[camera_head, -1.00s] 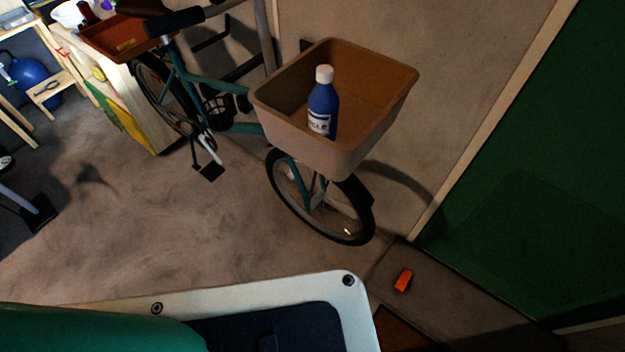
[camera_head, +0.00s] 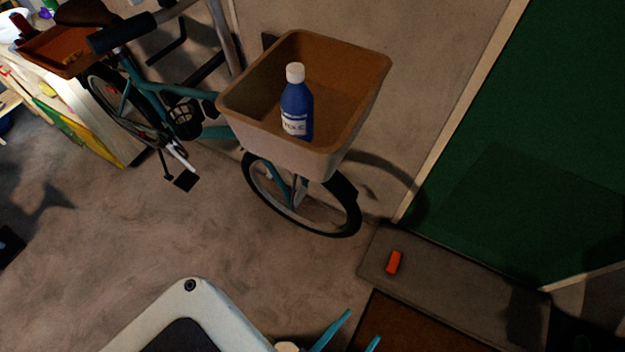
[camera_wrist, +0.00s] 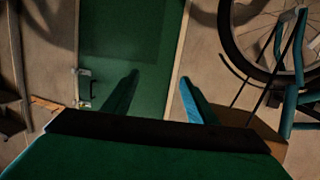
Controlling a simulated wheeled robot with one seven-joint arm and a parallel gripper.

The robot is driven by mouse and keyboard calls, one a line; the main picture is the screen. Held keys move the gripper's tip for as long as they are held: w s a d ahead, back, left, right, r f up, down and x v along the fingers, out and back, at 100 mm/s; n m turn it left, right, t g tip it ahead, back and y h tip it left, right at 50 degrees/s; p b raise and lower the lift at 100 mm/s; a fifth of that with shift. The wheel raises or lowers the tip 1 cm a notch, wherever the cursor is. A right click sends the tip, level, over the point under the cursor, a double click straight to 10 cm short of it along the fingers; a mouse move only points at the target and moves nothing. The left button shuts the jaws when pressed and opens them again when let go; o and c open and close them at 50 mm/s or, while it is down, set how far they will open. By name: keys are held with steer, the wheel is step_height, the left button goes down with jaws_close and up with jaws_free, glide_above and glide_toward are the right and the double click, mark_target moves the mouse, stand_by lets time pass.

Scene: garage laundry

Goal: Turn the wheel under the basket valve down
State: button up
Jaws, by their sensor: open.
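The bicycle's front wheel (camera_head: 348,215) stands on the floor under the tan basket (camera_head: 275,143) in the head view. Its dark tyre and thin spokes show, but I cannot make out the valve. The wheel (camera_wrist: 228,48) also shows at the upper right of the wrist view, cut off by the frame. My gripper (camera_head: 354,332) shows its teal fingertips at the bottom edge of the head view, below the wheel and apart from it. In the wrist view my gripper (camera_wrist: 160,82) is open and empty, with the wheel to the right of its fingers.
A blue bottle (camera_head: 296,108) stands in the basket. The teal bicycle frame (camera_head: 150,88) is near the wall. A green door (camera_head: 520,150) is at right. An orange object (camera_head: 394,262) lies on the grey slab (camera_head: 460,284) by a brown mat (camera_head: 415,325). Floor left of the wheel is clear.

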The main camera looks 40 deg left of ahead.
steer(key=w+a+r+n+t+y, duration=0.2)
steer(key=w+a+n+t+y, duration=0.2)
steer(key=w+a+n+y, duration=0.8)
steer(key=w+a+f+n+g+y, duration=0.5)
steer(key=w+a+f+n+g, duration=0.45)
steer(key=w+g, duration=0.3)
steer(key=shift+n, duration=0.45)
steer(key=x, duration=1)
steer(key=shift+s+a+f, duration=0.1)
steer(key=shift+a+f, duration=0.05)
steer(key=shift+a, duration=0.15)
steer(key=shift+c, duration=0.3)
